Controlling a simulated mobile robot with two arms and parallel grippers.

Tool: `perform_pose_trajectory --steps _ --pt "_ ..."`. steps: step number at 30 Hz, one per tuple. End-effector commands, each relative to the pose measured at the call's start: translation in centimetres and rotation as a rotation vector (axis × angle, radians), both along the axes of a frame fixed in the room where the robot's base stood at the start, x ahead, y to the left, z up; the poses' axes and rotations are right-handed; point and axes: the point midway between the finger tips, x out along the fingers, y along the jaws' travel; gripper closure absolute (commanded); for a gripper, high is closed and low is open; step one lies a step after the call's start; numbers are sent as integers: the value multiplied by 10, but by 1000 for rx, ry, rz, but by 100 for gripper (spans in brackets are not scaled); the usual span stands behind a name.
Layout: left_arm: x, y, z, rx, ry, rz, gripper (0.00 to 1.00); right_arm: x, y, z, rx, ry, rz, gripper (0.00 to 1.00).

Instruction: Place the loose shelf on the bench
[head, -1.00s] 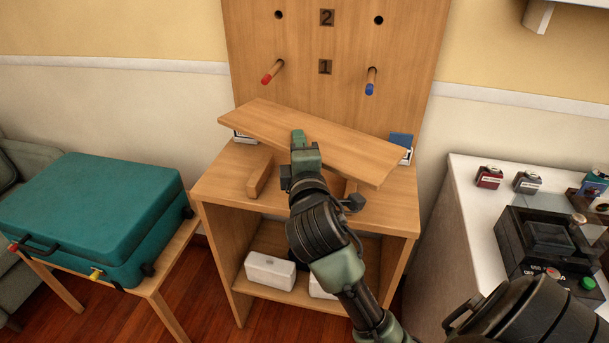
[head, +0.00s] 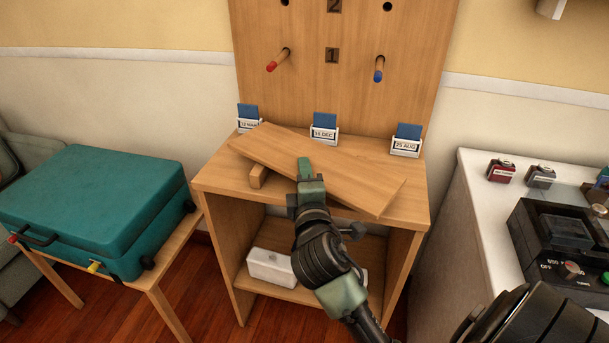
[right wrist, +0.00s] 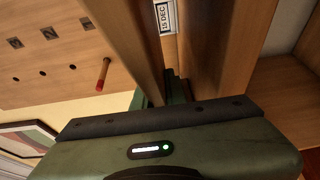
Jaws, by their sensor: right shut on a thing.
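The loose shelf (head: 345,180), a flat light-wood board, lies at a slant over the bench top (head: 222,172) in the head view. Its right end reaches to the bench's front edge. My right gripper (head: 305,170) is shut on the shelf at its front edge, near the middle. The gripper also shows in the right wrist view (right wrist: 176,90), between wooden surfaces. I cannot tell whether the shelf touches the bench. My left gripper is not in view.
A small wooden block (head: 258,177) stands on the bench, partly under the shelf. Several date cards in white holders, one at the right (head: 406,140), line the back. Above are a red-tipped peg (head: 278,61) and a blue-tipped peg (head: 379,69). A teal suitcase (head: 95,205) is left.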

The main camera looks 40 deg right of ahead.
Motion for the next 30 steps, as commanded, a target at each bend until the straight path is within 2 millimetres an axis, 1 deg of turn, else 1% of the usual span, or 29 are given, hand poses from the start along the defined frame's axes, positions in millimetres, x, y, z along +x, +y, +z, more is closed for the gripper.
perform_pose_trajectory --steps 3,8,13,14,15,16,24,27,30 --pt "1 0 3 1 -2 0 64 0 0 0 -2 -4 0 100" --pt "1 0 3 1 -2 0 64 0 0 1 -2 -4 0 100" --pt "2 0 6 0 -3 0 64 0 0 -3 -3 -3 0 100" --pt "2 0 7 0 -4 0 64 0 0 -4 -1 0 0 79" --pt "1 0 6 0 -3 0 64 0 0 -3 -1 0 -1 68" --pt "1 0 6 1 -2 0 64 0 0 -3 -1 0 0 66" --pt "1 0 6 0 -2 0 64 0 0 -3 -1 0 0 66" --pt "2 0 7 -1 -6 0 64 0 0 0 0 -1 0 66" --pt "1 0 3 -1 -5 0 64 -11 7 -2 1 2 2 66"
